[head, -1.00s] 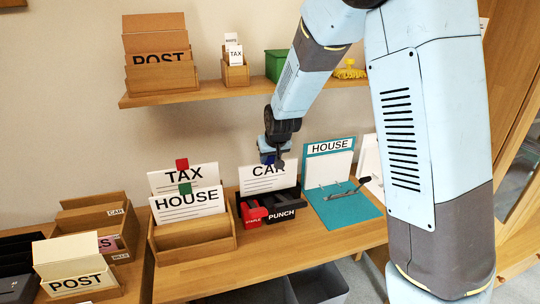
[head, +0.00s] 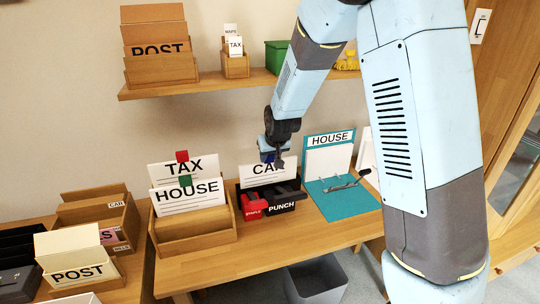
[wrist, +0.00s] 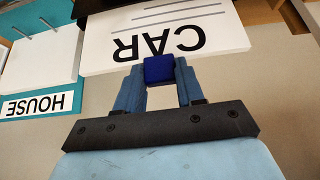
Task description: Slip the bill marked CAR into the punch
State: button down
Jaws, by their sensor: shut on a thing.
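The white bill marked CAR (head: 263,176) stands upright behind the punch, its last letter partly covered by my gripper. My gripper (head: 275,160) is at the bill's top edge. In the wrist view my gripper (wrist: 160,75) is shut on a blue block or clip at the edge of the CAR bill (wrist: 170,30). The black punch (head: 283,203) sits on the desk in front of the bill, next to the red stapler (head: 254,206). The bill's lower edge is hidden behind them, so I cannot tell whether it sits in the punch.
A wooden holder (head: 195,240) with TAX and HOUSE bills stands left of the punch. A teal HOUSE folder (head: 350,200) lies open at right, and shows in the wrist view. A shelf (head: 200,88) runs above. A grey bin (head: 318,280) stands below the desk.

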jog(key=shift+c, duration=0.7)
grip_release()
notch_tip(320, 180, up, 8)
dwell(1.0)
